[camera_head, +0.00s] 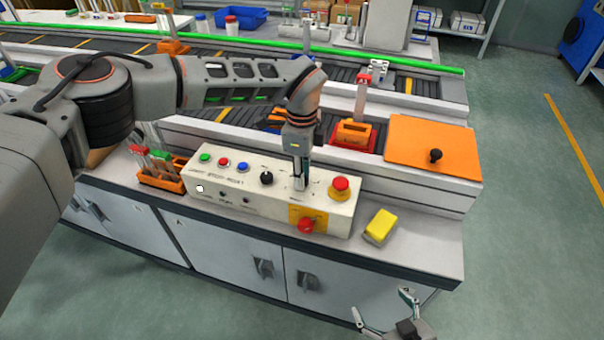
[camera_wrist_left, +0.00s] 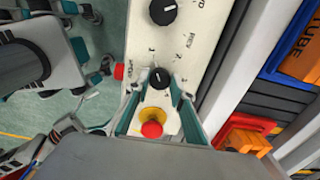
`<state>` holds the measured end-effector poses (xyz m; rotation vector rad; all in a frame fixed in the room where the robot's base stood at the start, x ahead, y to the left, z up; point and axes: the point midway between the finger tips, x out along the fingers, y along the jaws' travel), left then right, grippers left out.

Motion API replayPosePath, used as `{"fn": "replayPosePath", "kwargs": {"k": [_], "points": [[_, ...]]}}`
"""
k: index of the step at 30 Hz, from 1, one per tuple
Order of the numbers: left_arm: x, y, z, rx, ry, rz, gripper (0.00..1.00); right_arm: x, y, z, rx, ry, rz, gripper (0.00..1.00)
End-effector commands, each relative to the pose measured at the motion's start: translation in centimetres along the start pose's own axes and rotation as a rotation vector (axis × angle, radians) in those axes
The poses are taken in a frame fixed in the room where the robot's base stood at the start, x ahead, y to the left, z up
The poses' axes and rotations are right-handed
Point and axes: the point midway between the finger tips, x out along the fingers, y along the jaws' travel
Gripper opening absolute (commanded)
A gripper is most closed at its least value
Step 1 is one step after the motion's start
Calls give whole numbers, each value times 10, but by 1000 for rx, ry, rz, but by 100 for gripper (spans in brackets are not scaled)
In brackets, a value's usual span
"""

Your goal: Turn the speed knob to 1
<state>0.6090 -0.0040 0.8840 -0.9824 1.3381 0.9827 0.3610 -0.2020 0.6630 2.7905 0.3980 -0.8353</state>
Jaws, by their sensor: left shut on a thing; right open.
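The white control box (camera_head: 275,208) stands on the bench. My left gripper (camera_head: 300,186) points down over its right part, shut on a small black knob that it hides in the head view. In the left wrist view this black knob (camera_wrist_left: 161,78), with a white pointer mark, sits between the fingers of the left gripper (camera_wrist_left: 157,84). The numbers around it are too small to read surely. A second black knob (camera_head: 266,178) stands free to the left; it also shows in the left wrist view (camera_wrist_left: 163,12). My right gripper (camera_head: 383,304) is open and empty in front of the bench.
A red button on a yellow base (camera_head: 340,188) is close to the right of the left gripper. A red switch (camera_head: 306,226) is on the box's front. A yellow block (camera_head: 380,226) and an orange tube rack (camera_head: 162,178) flank the box. A conveyor runs behind.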

Motion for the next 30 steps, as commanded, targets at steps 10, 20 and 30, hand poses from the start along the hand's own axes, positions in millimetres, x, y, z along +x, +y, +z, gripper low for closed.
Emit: {"fn": "replayPosePath", "kwargs": {"k": [10,20,30], "points": [[0,0,0,-6,0,1,1,0,0,-1,0,1,0,82],[0,0,0,-5,0,0,40,0,0,-3,0,5,1,82],[-20,-1,1,-5,-1,-4,40,0,1,-1,-3,1,1,82]]}}
